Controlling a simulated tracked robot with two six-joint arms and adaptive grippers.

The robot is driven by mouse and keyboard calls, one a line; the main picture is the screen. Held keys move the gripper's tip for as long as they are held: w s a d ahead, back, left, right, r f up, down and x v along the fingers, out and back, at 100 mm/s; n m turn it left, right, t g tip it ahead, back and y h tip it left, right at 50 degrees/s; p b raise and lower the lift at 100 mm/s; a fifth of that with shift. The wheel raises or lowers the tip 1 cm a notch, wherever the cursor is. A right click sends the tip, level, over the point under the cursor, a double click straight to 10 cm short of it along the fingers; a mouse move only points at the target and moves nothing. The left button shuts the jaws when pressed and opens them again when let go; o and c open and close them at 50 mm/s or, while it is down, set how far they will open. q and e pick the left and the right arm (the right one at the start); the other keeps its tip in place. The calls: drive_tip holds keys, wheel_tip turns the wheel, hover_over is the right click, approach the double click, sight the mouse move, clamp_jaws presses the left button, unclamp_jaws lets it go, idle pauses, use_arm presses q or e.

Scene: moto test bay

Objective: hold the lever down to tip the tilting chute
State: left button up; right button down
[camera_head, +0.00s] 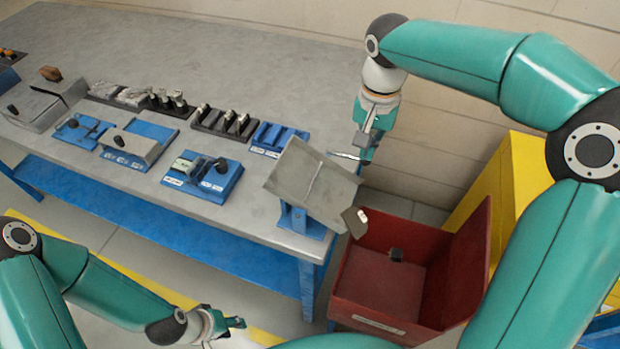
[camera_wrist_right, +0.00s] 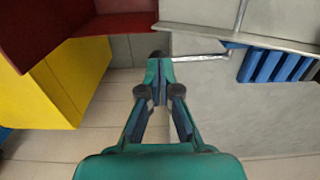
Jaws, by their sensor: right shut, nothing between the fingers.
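The tilting chute (camera_head: 312,187) is a grey plate on a blue stand (camera_head: 303,222) at the table's right end. It slopes down toward the red bin; its edge also shows in the right wrist view (camera_wrist_right: 275,35). The lever (camera_head: 343,155) is a thin silver rod at the chute's far side; in the wrist view the lever (camera_wrist_right: 200,57) ends at my fingertips. My right gripper (camera_head: 368,155) is shut and empty, its tips (camera_wrist_right: 158,66) at the lever's end; contact is unclear. A small pale-faced block (camera_head: 355,221) is at the chute's lower end. My left gripper (camera_head: 238,323) is low, away from the table.
The red bin (camera_head: 440,312) stands below the chute with a dark piece (camera_head: 396,255) inside. A yellow cabinet (camera_head: 520,175) is behind it. Several blue fixtures (camera_head: 205,177) and dark racks (camera_head: 225,122) line the table (camera_head: 250,55). The wall is close behind my right gripper.

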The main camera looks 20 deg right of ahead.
drive_tip(key=shift+f, duration=0.15)
drive_tip(key=shift+f+b, duration=0.3)
drive_tip(key=shift+f, duration=0.1)
idle(0.4)
wheel_tip(320, 180, up, 9)
drive_tip(key=p, duration=0.7)
drive_tip(key=shift+p, duration=0.4)
drive_tip(key=shift+s, duration=0.15)
idle(0.4)
